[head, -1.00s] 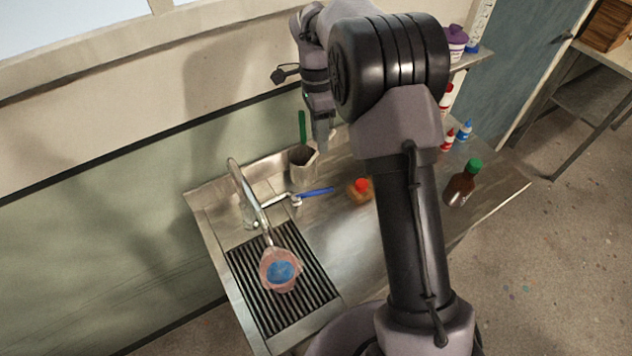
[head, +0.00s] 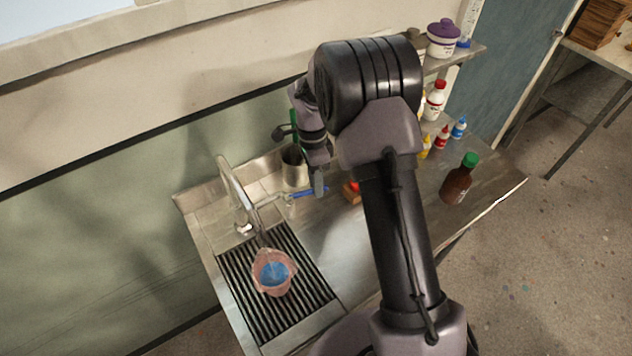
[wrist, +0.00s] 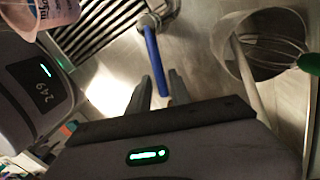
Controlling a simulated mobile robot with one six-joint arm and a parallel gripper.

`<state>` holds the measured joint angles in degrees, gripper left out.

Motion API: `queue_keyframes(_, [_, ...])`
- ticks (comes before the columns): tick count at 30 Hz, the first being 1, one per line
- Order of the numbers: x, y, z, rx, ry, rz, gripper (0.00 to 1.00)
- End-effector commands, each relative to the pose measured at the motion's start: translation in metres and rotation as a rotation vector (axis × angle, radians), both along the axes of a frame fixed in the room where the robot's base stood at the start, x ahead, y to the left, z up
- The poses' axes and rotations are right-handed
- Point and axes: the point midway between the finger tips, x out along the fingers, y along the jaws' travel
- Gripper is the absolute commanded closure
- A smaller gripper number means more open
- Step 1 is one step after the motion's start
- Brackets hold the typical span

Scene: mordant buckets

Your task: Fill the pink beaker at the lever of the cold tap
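The pink beaker (head: 262,287) stands on the drain grille (head: 306,271) under the spout of the tap (head: 236,193), with blue inside. Part of the beaker shows at the top left of the wrist view (wrist: 38,17). I cannot tell whether water is running. The cold tap's blue lever (head: 312,192) points right, away from the tap body. My gripper (head: 319,188) is low at the lever's free end. In the wrist view my gripper (wrist: 159,92) is open, and the blue lever (wrist: 154,58) reaches between its two fingers. Contact is not clear.
A grey container (head: 293,170) with a green-handled whisk (wrist: 273,48) stands close by. A brown block with a red top (head: 351,193) lies right of the lever. A brown bottle (head: 457,187) and several small bottles stand further right. The metal counter (head: 335,238) in front is clear.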

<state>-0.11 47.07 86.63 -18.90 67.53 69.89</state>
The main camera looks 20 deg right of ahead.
Motion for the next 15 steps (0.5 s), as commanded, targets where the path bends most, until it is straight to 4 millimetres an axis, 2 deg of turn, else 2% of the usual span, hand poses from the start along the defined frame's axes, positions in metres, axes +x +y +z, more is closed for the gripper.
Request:
queue_keyframes(1, [0.0,0.0,0.0001,0.0,0.0,0.0,0.88])
queue_keyframes(3, [0.0001,0.0,0.0001,0.0,0.0,0.0,1.0])
queue_keyframes(15, [0.0002,0.0,0.0004,0.0,0.0,0.0,1.0])
